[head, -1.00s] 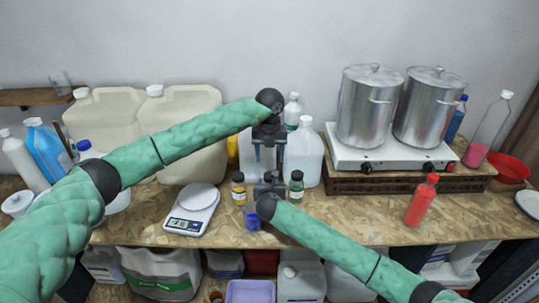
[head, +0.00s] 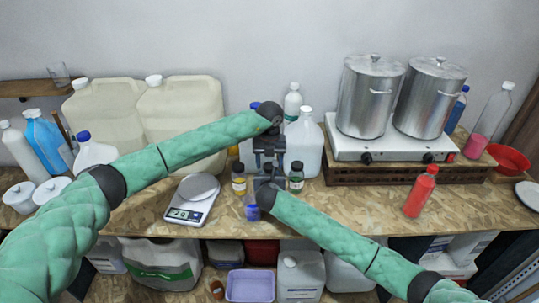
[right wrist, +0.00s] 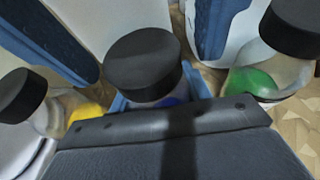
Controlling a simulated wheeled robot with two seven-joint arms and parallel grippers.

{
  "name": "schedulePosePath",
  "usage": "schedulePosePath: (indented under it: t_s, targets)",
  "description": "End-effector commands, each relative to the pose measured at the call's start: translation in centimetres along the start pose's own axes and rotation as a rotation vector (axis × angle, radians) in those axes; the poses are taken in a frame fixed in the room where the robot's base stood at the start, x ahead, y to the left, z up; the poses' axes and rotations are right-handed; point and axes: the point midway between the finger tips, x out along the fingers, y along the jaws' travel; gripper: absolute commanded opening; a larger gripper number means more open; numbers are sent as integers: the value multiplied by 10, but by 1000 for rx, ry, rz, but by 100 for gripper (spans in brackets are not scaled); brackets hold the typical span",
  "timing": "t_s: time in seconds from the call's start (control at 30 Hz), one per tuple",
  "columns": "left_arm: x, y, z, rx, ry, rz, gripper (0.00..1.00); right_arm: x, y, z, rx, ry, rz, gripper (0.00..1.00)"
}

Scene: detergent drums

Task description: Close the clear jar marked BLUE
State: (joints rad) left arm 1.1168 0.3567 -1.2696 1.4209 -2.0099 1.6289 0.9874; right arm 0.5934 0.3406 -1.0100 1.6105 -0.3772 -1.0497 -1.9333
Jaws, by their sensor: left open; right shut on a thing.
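The clear jar with blue contents (head: 252,211) is at the front middle of the bench, partly hidden by my right gripper (head: 264,190), which is shut on it. In the right wrist view a black lid (right wrist: 143,60) sits over this jar (right wrist: 166,102); I cannot tell whether it is tight. My left gripper (head: 268,166) is open, pointing down above the jar. Its blue fingers stand apart on either side behind the lid in the right wrist view. No marking is readable on the jar.
A yellow jar (head: 239,182) and a green jar (head: 296,180), both black-lidded, stand close on either side. A scale (head: 190,208) is left, a red bottle (head: 420,193) right. White jugs (head: 303,148) stand behind. The bench front right of the jars has room.

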Motion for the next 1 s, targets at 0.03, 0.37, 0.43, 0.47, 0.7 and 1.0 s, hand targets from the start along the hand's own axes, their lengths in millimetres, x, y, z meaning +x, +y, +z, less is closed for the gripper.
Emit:
schedulePosePath:
  t_s: [0.03, 0.37, 0.43, 0.47, 0.7, 1.0]
  targets:
    - [2, 0, 0, 0, 0, 0, 59, 0, 0, 0, 0, 0, 0, 0]
    - [4, 0, 0, 1, 0, 0, 53, 0, 0, 0, 0, 0, 0, 0]
    - [4, 0, 0, 1, 0, 0, 40, 0, 0, 0, 0, 0, 0, 0]
    - [4, 0, 0, 1, 0, 0, 34, 0, 0, 0, 0, 0, 0, 0]
    - [4, 0, 0, 1, 0, 0, 13, 0, 0, 0, 0, 0, 0, 0]
    - [4, 0, 0, 214, -1, 0, 12, 0, 0, 0, 0, 0, 0, 0]
